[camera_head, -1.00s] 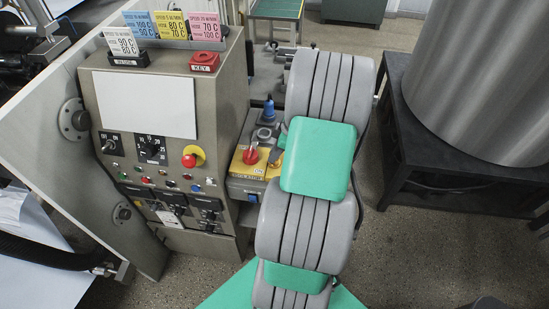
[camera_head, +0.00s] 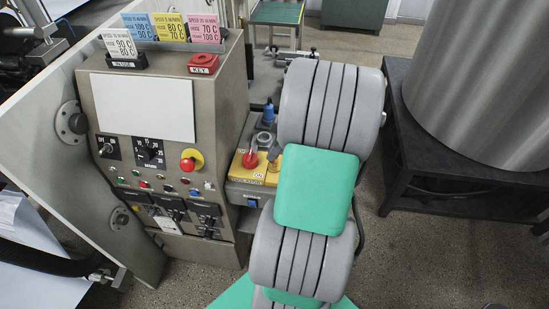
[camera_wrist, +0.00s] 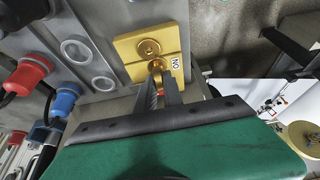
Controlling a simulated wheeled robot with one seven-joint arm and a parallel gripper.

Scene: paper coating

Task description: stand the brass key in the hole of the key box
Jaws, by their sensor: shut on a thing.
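The key box is the small red block marked KEY (camera_head: 203,63) on top of the grey control cabinet in the head view. My gripper (camera_wrist: 162,84) is shut at a yellow block (camera_wrist: 128,48) with round brass fittings and an ON label. A small brass piece (camera_wrist: 157,66), seemingly the brass key, shows between the fingertips, against the lower fitting. Most of it is hidden by the fingers, and I cannot tell whether it is still in the fitting. In the head view my gripper (camera_head: 275,153) is beside the red knob (camera_head: 250,159), mostly behind my arm.
The cabinet (camera_head: 231,120) has a red stop button (camera_head: 188,164). Red (camera_wrist: 28,74) and blue (camera_wrist: 66,98) connectors are near the fingers. A dark stand (camera_head: 430,165) bears a metal cylinder.

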